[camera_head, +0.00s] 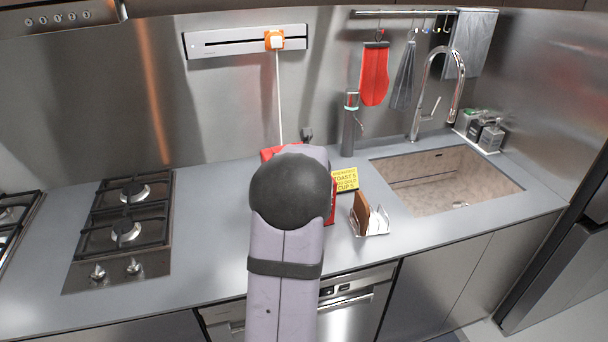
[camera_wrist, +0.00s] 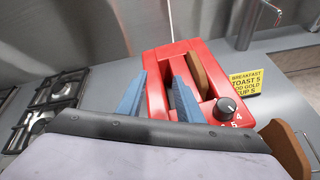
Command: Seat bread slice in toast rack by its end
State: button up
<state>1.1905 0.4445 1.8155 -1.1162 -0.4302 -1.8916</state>
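The toast rack (camera_head: 372,228) stands on the counter to the right of the toaster, with a brown bread slice (camera_head: 361,212) upright at its left side. That slice also shows at the lower right of the wrist view (camera_wrist: 286,148). The red toaster (camera_wrist: 190,50) has another brown bread slice (camera_wrist: 198,76) standing in its right slot. My gripper (camera_wrist: 160,78) has its two blue fingers apart over the left part of the toaster, with nothing visible between them. The toaster slice is to the right of both fingers. In the head view my arm hides the gripper and most of the toaster.
A yellow sign (camera_head: 345,179) stands behind the rack, beside the toaster. The sink (camera_head: 440,180) lies to the right and a gas hob (camera_head: 125,230) to the left. A tall grey dispenser (camera_head: 348,125) stands near the wall. The counter left of my arm is clear.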

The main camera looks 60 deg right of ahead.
jog(key=s+d+n, duration=0.1)
jog(key=s, duration=0.1)
jog(key=s+d+n, duration=0.1)
jog(key=d+n, duration=0.1)
jog(key=s+d+n+t, duration=0.1)
jog(key=s, duration=0.1)
jog(key=shift+s+d+f, duration=0.1)
jog(key=shift+s+d, duration=0.2)
jog(key=shift+s, duration=0.05)
jog(key=shift+p+x, duration=0.4)
jog(key=shift+x, duration=0.7)
jog(key=p+x, duration=0.3)
jog(key=shift+d+f, duration=0.2)
jog(key=shift+d, duration=0.1)
jog(key=shift+x, duration=0.8)
jog(key=shift+s+f, duration=0.1)
grip_shut()
